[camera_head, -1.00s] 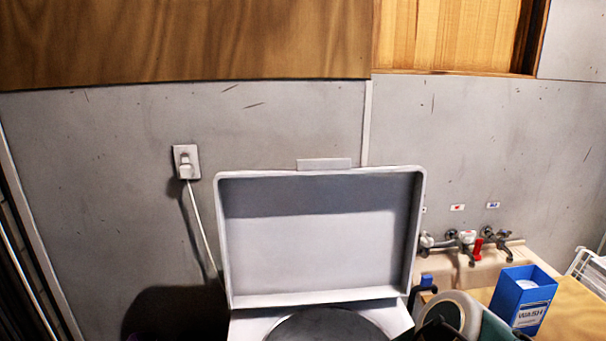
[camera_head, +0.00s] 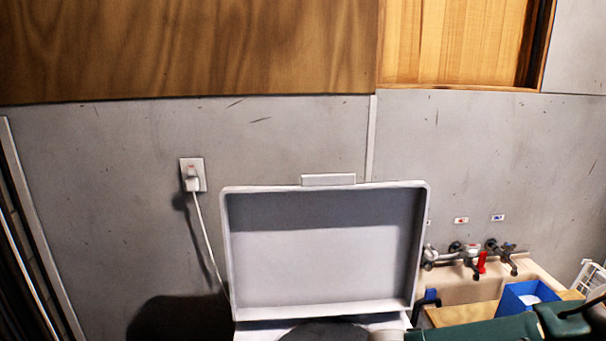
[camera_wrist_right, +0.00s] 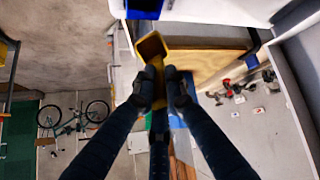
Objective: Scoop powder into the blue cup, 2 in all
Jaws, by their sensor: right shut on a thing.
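In the right wrist view my right gripper (camera_wrist_right: 160,90) is shut on the handle of a yellow scoop (camera_wrist_right: 151,47). The scoop's square bowl points away from the fingers; I cannot tell whether powder is in it. A dark blue object (camera_wrist_right: 145,9) is cut off by the top edge of that view, just beyond the scoop and apart from it; I cannot tell whether it is the blue cup. In the head view a blue box (camera_head: 518,298) with white contents stands on the wooden top at the lower right, its front hidden by my right arm. My left gripper is not in view.
A white washer with its lid (camera_head: 322,250) raised stands in the middle. A sink with taps (camera_head: 470,254) is right of it, beside the wooden top (camera_head: 465,315). A white rack (camera_head: 590,278) is at the far right. A bicycle (camera_wrist_right: 73,118) stands off to the left.

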